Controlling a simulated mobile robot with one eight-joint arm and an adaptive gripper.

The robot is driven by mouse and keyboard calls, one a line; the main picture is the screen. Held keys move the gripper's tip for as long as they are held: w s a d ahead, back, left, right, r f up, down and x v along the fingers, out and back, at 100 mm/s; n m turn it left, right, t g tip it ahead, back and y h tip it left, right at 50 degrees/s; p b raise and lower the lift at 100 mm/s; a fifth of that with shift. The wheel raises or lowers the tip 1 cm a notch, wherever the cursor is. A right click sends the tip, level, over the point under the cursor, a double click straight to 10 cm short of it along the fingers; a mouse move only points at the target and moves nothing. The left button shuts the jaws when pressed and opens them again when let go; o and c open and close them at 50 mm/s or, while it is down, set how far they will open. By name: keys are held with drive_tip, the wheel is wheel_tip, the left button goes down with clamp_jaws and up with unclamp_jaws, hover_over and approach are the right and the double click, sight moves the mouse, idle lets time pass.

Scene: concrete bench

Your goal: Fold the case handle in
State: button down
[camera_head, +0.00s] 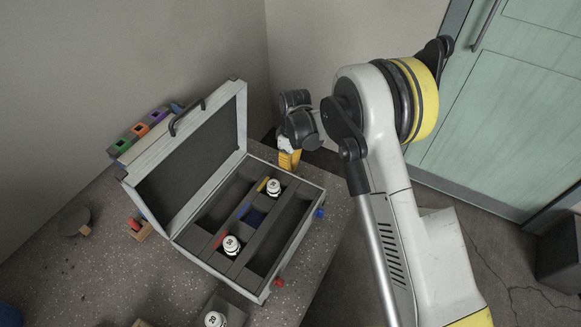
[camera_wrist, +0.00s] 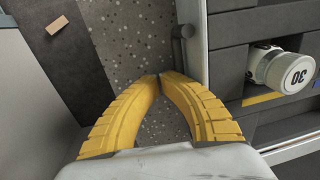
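The grey case (camera_head: 312,188) stands open on the bench with its lid (camera_head: 238,90) raised. The dark case handle (camera_head: 187,117) sticks out from the lid's upper edge. My gripper (camera_head: 289,162) points down beside the case's far right end, apart from the handle. In the wrist view, its yellow fingers (camera_wrist: 158,77) come together at the tips with nothing visible between them. Part of the case (camera_wrist: 228,75) fills the right of that view. A dark rounded part (camera_wrist: 185,32) shows by the case's edge; I cannot tell what it is.
White-capped weights marked 50 (camera_head: 231,245) and 30 (camera_wrist: 290,72) lie in the case's compartments. Coloured blocks (camera_head: 139,129) stand behind the lid. A dark round disc (camera_head: 74,221) lies at left, and another weight (camera_head: 214,319) stands in front. Speckled bench (camera_head: 110,275) is free at front left.

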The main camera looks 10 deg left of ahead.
drive_tip(key=shift+s+a+f+g+y+b, duration=0.1)
drive_tip(key=shift+s+f+g+y+b, duration=0.2)
drive_tip(key=shift+g, duration=0.6)
drive_tip(key=shift+s, duration=0.1)
drive_tip(key=shift+r, duration=0.1)
